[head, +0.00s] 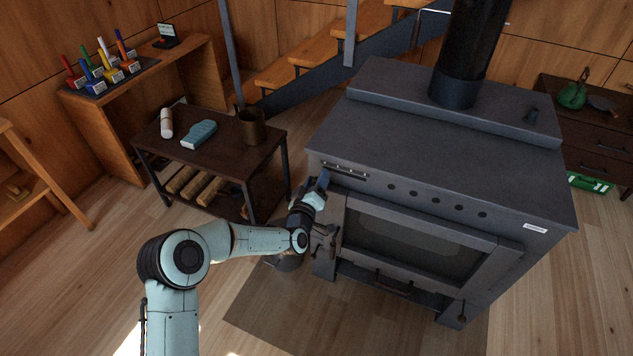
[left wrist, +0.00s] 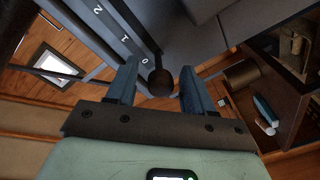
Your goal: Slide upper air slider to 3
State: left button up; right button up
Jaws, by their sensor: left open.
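The upper air slider (head: 345,170) is a slotted strip with small marks at the upper left of the dark stove's front (head: 440,200). In the left wrist view its scale (left wrist: 122,38) shows 2, 1 and 0, with 0 nearest my gripper. A round dark knob (left wrist: 161,83) sits close to the 0 end. My left gripper (head: 323,182) is at the left end of the slider. Its two blue fingers are open, one on each side of the knob, and I cannot tell whether they touch it. The 3 is not visible. My right gripper is not in view.
The stove door handle (head: 325,245) hangs just below my left gripper. Floor is clear in front of the table.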

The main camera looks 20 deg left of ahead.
pick_arm(q)
grip_shut()
jog(key=d+b, duration=0.1)
jog(key=d, duration=1.1)
jog(key=shift+d+f, duration=0.1)
jog(key=shift+d, duration=0.2)
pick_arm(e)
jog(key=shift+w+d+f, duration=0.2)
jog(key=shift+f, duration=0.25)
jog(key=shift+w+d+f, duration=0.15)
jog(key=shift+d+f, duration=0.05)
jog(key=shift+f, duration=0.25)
pick_arm(q)
grip_release()
jog(key=shift+d, duration=0.1)
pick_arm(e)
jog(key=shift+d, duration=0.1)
pick_arm(q)
jog(key=shift+s, duration=0.15)
